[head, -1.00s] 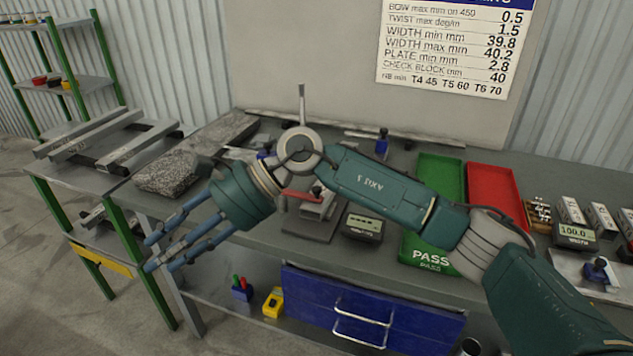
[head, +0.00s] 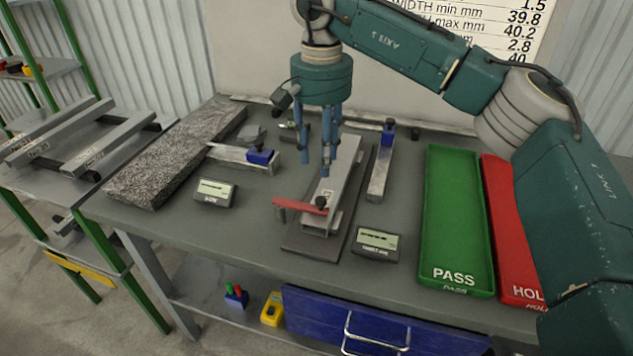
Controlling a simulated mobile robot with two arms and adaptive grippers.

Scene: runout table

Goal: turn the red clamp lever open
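The red clamp lever (head: 298,206) lies across the front end of the clamp fixture (head: 317,222), sticking out to the left. A black knob (head: 321,202) is at its right end. A grey metal profile (head: 343,165) lies lengthwise in the fixture, on a dark base plate (head: 304,243). My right gripper (head: 325,165) points down above the profile, behind and above the lever. Its blue fingers are apart with nothing between them, and it appears clear of the lever. My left gripper is out of view.
Small display units (head: 215,193) and (head: 375,243) flank the fixture. A green PASS tray (head: 455,215) and a red tray (head: 505,220) are right. A blue drawer (head: 310,310) is below.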

